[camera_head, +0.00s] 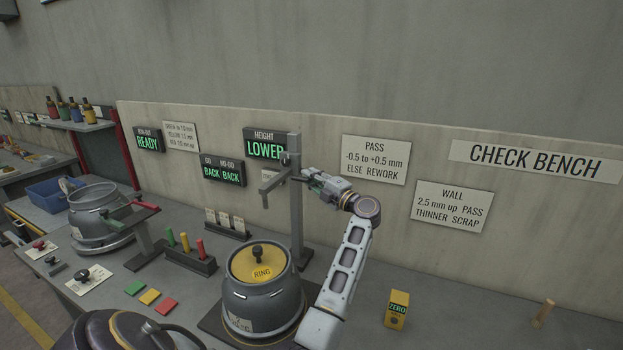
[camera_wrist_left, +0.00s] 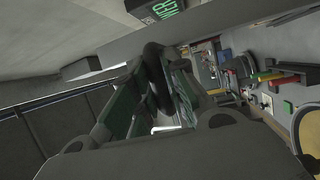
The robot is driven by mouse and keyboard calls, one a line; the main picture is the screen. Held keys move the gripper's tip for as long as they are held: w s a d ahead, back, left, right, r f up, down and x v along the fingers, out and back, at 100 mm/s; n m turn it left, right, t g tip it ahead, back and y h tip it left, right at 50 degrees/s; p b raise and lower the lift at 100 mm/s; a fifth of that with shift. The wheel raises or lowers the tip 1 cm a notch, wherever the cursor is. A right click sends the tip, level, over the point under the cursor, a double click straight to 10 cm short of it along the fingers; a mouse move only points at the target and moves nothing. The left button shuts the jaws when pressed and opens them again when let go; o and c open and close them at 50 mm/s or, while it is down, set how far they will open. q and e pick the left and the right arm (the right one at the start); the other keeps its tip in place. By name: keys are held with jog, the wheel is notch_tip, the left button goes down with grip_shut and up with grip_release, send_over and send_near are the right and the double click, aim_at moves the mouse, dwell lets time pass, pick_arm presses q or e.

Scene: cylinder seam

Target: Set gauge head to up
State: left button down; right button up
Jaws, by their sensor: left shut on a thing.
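The gauge head (camera_head: 273,181) is a grey arm on an upright grey column (camera_head: 296,225), with its tip pointing down above the yellow-topped cylinder. A clear gap separates the tip from the lid. My left gripper (camera_head: 306,180) reaches the column's right side at the head's height. In the left wrist view, its fingers (camera_wrist_left: 155,85) are closed around a dark rounded handle (camera_wrist_left: 157,75), partly hidden by them. The height display (camera_head: 265,146) reads LOWER in green. My right gripper is not in view.
The grey cylinder (camera_head: 262,300) with a yellow RING lid (camera_head: 258,264) stands below the head. Colored pegs (camera_head: 200,248) stand in a rack to its left. A yellow ZERO box (camera_head: 397,309) and a wooden peg (camera_head: 544,313) stand right, with bare bench between.

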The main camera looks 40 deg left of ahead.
pick_arm(q)
jog(key=shift+r, duration=0.6)
jog(key=c, duration=1.5)
grip_release()
jog(key=shift+o, duration=0.2)
jog(key=shift+f, duration=0.25)
jog(key=d+f, duration=0.1)
jog(key=d, duration=0.6)
jog(key=shift+s+d, duration=0.15)
jog(key=shift+s, duration=0.2)
jog(key=shift+f, duration=0.15)
